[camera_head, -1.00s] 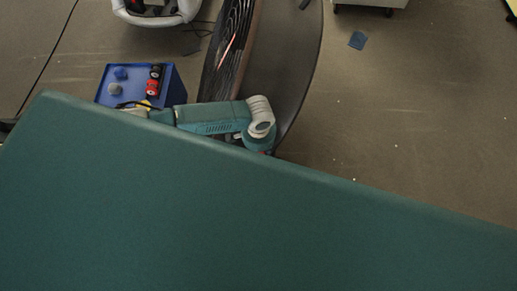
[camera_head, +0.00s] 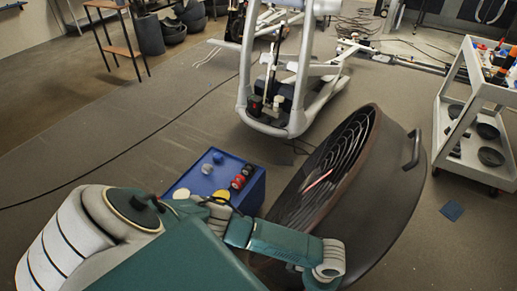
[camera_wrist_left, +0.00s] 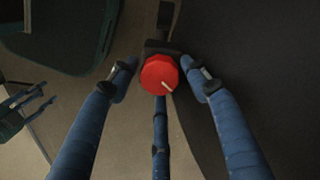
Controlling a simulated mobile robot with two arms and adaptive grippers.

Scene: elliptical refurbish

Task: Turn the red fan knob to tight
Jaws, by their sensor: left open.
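The red fan knob (camera_wrist_left: 160,74), with a pale pointer line aimed to the lower right, shows in the left wrist view on a dark mount. My left gripper (camera_wrist_left: 160,80) is open. Its blue fingers stand around the knob, one on either side with visible gaps and one below it; I cannot tell if the lower one touches. The large dark drum fan (camera_head: 385,205) shows in the head view, but its red knob is hidden there. My left arm reaches toward the fan's near side, and its gripper is hidden there.
A blue box (camera_head: 222,182) with several knobs stands left of the fan, close to my left arm. A white frame machine (camera_head: 290,75) stands behind it. A white shelf cart (camera_head: 455,125) is at the right. Open floor lies at the far left.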

